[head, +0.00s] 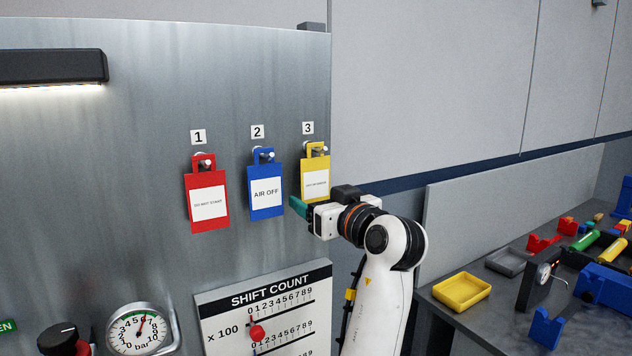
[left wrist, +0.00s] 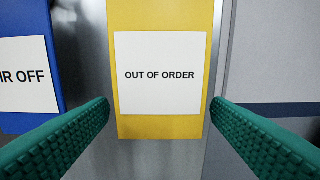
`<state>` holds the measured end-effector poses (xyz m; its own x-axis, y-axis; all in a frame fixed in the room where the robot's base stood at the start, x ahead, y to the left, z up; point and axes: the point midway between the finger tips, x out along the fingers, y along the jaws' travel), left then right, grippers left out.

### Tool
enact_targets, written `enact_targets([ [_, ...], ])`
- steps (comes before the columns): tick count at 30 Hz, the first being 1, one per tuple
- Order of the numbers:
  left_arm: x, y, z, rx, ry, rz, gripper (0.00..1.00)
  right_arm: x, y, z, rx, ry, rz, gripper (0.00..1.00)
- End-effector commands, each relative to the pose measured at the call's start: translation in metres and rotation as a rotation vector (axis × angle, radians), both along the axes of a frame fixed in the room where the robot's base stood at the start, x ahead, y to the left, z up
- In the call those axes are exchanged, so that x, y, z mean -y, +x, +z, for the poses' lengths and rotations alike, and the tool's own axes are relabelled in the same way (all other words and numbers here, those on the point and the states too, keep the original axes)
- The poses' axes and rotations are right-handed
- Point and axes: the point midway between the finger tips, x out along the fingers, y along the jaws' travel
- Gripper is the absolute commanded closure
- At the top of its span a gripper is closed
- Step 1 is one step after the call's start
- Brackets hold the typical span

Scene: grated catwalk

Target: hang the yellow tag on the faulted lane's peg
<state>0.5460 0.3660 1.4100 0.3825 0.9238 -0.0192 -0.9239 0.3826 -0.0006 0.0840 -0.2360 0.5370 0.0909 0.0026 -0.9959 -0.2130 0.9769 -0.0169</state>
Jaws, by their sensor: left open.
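The yellow tag (head: 316,163) hangs on the peg (head: 325,151) below label 3 on the metal panel. In the left wrist view the tag (left wrist: 160,128) reads OUT OF ORDER and fills the middle. My left gripper (head: 298,206) is open at the tag's lower end. Its green fingers show left and right of the tag in the left wrist view, with no clear contact. A red tag (head: 207,226) hangs under label 1 and a blue AIR OFF tag (head: 265,212) under label 2. Their pegs are partly covered by the tags. My right gripper is out of view.
A SHIFT COUNT board (head: 225,318) with a red slider is below the tags. A pressure gauge (head: 140,330) and a black knob (head: 62,340) are at lower left. A bench (head: 430,318) at right holds a yellow tray (head: 461,292) and several coloured parts.

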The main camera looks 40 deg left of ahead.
Motion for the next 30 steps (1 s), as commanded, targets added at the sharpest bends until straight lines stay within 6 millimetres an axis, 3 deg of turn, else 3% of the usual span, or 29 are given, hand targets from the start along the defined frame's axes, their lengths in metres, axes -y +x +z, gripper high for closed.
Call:
enact_targets([
  [3,0.0002,0.0000,0.0001,0.000,0.000,0.000,0.29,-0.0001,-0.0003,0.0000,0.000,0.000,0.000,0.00],
  [9,0.0004,-0.0001,0.0000,0.000,0.000,0.000,0.62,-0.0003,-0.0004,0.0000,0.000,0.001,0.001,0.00],
  [30,0.0005,-0.0001,0.0070,-0.001,0.000,0.000,0.63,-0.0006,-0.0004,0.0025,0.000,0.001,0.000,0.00],
])
